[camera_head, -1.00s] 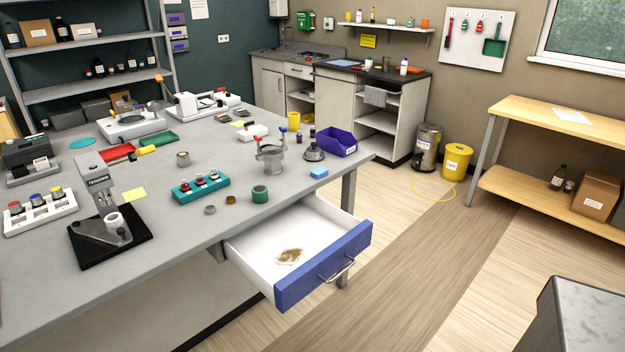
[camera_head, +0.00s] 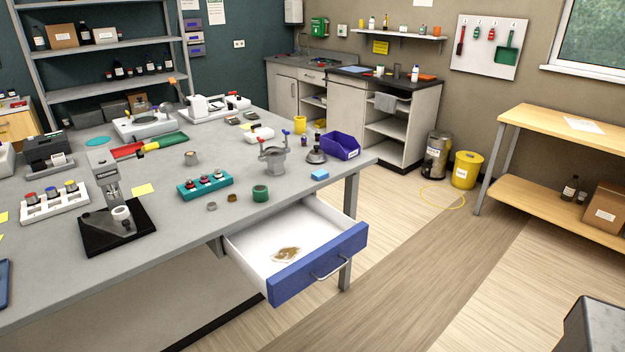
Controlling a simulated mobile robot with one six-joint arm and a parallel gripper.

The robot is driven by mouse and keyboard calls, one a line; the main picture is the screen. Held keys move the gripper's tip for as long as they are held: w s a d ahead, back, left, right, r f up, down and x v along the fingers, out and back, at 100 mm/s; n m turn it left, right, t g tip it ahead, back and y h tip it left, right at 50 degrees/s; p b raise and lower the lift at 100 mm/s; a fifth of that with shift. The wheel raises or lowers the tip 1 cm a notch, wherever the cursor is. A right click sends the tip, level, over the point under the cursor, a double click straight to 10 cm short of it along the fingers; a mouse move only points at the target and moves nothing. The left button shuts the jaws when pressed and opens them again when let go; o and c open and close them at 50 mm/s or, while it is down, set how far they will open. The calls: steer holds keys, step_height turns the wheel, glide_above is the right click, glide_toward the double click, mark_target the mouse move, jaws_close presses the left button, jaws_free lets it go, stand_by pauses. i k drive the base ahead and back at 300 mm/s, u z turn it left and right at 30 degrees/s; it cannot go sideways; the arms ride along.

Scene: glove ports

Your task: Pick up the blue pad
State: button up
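A small light-blue block-like pad (camera_head: 320,174) lies flat on the grey workbench (camera_head: 330,190), close to its right end. It is in front of the purple-blue bin (camera_head: 340,146) and to the right of the green ring (camera_head: 260,193). Nothing covers it. The open drawer (camera_head: 318,262) is below the bench edge, nearer to me than the pad. My gripper is not in view.
A metal clamp-like device (camera_head: 272,155) and a dark round-based item (camera_head: 316,154) stand near the pad. The drawer juts into the floor space and holds a brown spill (camera_head: 287,254). Floor to its right is clear. A yellow bin (camera_head: 466,170) stands farther back.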

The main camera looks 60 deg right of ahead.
mark_target(318, 174)
steer(key=z, duration=0.15)
steer(key=i, duration=0.85)
steer(key=u, duration=0.05)
